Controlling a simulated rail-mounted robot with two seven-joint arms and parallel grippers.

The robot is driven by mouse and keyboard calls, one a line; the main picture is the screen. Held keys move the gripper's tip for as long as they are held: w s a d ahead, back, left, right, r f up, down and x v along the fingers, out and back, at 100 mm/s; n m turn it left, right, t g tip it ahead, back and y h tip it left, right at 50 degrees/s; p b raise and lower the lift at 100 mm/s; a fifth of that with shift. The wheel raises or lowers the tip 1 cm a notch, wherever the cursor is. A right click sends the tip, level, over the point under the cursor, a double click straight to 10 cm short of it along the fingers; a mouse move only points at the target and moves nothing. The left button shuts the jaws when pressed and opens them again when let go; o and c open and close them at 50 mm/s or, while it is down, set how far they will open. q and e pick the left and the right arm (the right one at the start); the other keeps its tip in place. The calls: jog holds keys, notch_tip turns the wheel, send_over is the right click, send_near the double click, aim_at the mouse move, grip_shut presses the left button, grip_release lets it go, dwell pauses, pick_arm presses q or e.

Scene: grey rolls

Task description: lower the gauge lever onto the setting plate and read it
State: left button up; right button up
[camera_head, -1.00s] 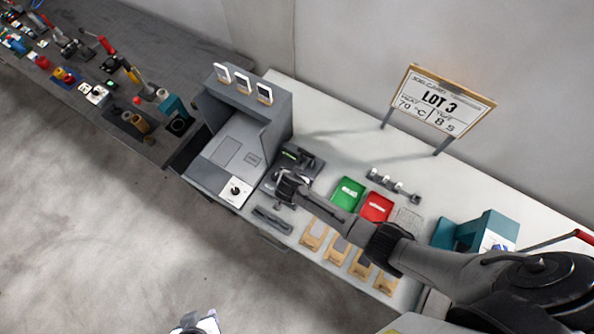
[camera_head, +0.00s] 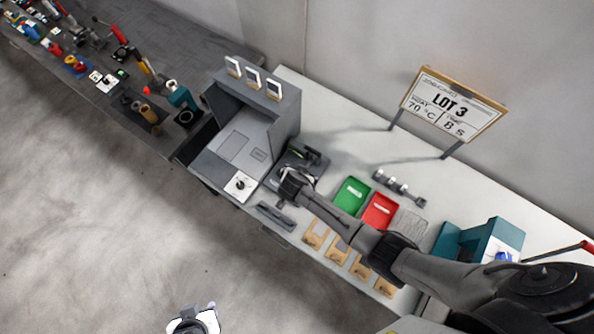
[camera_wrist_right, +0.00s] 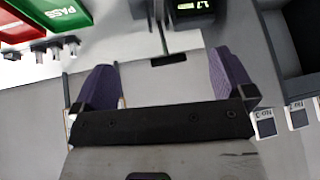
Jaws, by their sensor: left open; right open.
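The gauge (camera_head: 308,155) is a dark stand with a small lit display, on the bench beside the grey open-fronted unit. The display (camera_wrist_right: 193,5) also shows at the top of the right wrist view; its digits are upside down and look like 1.7. My right gripper (camera_head: 290,188) is at the near side of the gauge. Its purple-padded fingers (camera_wrist_right: 162,68) are apart in the right wrist view, with nothing clearly held. A dark bar end (camera_wrist_right: 170,60) shows beyond them; I cannot tell whether it is the lever. The setting plate cannot be made out. My left gripper (camera_head: 196,318) is open, low over the floor.
A green tray (camera_head: 351,195) marked PASS in the wrist view and a red tray (camera_head: 380,212) stand right of the gauge. A dark bar (camera_head: 275,216) lies near my right gripper. A LOT 3 sign (camera_head: 452,104) stands behind.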

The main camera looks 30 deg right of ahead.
jog(key=b+v, duration=0.1)
jog(key=v, duration=1.1)
dwell(0.4)
